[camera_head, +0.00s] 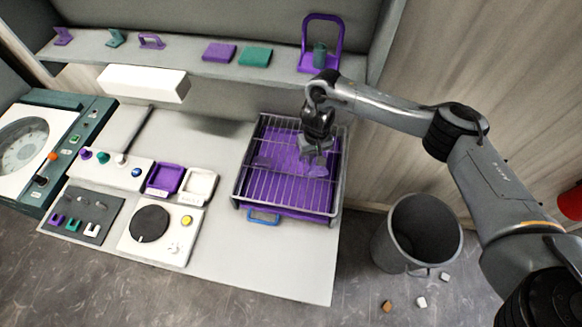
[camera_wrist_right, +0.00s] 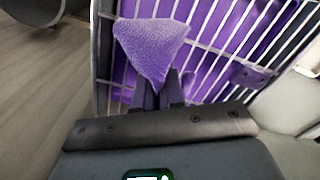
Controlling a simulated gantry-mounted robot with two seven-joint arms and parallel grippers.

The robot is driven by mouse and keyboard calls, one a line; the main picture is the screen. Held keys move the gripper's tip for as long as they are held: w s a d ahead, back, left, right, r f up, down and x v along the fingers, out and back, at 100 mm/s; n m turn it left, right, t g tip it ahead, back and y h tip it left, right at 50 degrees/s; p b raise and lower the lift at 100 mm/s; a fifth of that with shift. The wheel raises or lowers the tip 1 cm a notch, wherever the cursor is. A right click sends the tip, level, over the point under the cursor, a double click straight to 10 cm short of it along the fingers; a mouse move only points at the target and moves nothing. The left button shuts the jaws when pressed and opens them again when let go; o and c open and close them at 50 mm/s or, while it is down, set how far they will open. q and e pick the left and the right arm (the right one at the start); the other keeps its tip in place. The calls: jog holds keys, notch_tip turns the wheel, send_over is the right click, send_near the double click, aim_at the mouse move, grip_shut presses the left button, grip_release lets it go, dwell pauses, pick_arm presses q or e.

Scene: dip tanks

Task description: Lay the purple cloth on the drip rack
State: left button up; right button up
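The drip rack (camera_head: 338,185) is a silver wire grid over a purple tray, on the right part of the bench. It fills the back of the right wrist view (camera_wrist_right: 104,60). The purple cloth (camera_head: 317,169) is a textured, crumpled piece at my right gripper (camera_head: 312,156), over the rack's rear right part. In the right wrist view the cloth (camera_wrist_right: 152,42) spreads from a narrow corner between the fingertips of my right gripper (camera_wrist_right: 159,88), which look shut on it. Whether the cloth touches the wires is hard to tell. My left gripper is not in view.
A grey bin (camera_head: 392,245) stands on the floor right of the bench. Purple (camera_head: 165,179) and white (camera_head: 199,186) small trays lie left of the rack. A shelf (camera_head: 180,52) behind holds folded purple and green cloths. The bench front (camera_head: 270,260) is clear.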

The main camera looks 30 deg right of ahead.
jog(key=o, duration=1.2)
jog(key=shift+c, duration=0.2)
notch_tip(320, 180, up, 11)
jog(key=p, duration=0.3)
jog(key=shift+p, duration=0.35)
jog(key=shift+f, duration=0.1)
